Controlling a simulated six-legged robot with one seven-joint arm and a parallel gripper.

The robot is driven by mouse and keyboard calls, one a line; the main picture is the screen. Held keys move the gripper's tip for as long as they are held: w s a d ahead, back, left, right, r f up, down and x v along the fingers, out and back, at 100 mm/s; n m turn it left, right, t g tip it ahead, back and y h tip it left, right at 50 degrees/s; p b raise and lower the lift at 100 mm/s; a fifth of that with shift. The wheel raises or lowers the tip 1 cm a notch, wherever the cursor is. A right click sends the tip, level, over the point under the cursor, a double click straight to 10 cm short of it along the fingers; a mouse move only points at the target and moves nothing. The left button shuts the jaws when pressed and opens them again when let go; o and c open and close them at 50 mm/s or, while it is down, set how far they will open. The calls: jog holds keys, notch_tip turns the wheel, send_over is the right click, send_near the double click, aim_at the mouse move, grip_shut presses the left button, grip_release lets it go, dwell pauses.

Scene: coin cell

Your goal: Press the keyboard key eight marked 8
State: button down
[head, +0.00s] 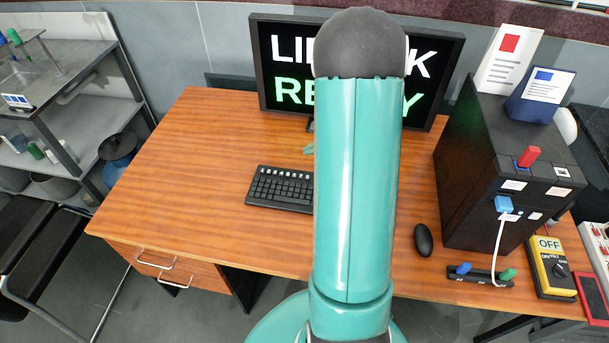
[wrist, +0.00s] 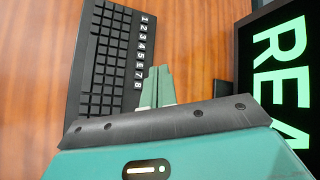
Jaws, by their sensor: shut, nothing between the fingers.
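The black keyboard (head: 278,190) lies on the wooden desk, its right end hidden behind my arm in the head view. The wrist view shows the keyboard (wrist: 108,50) turned on its side, with a column of white digits 1 to 8. The key marked 8 (wrist: 137,85) is lowest in that column. My gripper (wrist: 158,69) is shut and empty, its green fingers just right of the 7 and 8 in the wrist view, at the keyboard's number-row edge. Their height above the desk is unclear. A bit of my gripper (head: 309,149) shows beside my arm in the head view.
A monitor (head: 283,60) with large lettering stands behind the keyboard and also shows at the right of the wrist view (wrist: 275,65). A mouse (head: 423,240) and a black box (head: 480,160) are to the right. The desk (head: 190,170) is clear at left.

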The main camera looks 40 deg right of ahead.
jog(key=shift+s+f, duration=0.15)
jog(key=shift+f, duration=4.2)
jog(key=shift+f, duration=0.15)
jog(key=shift+f, duration=0.3)
jog(key=shift+f, duration=0.25)
jog(key=shift+r, duration=0.7)
jog(key=shift+r, duration=2.5)
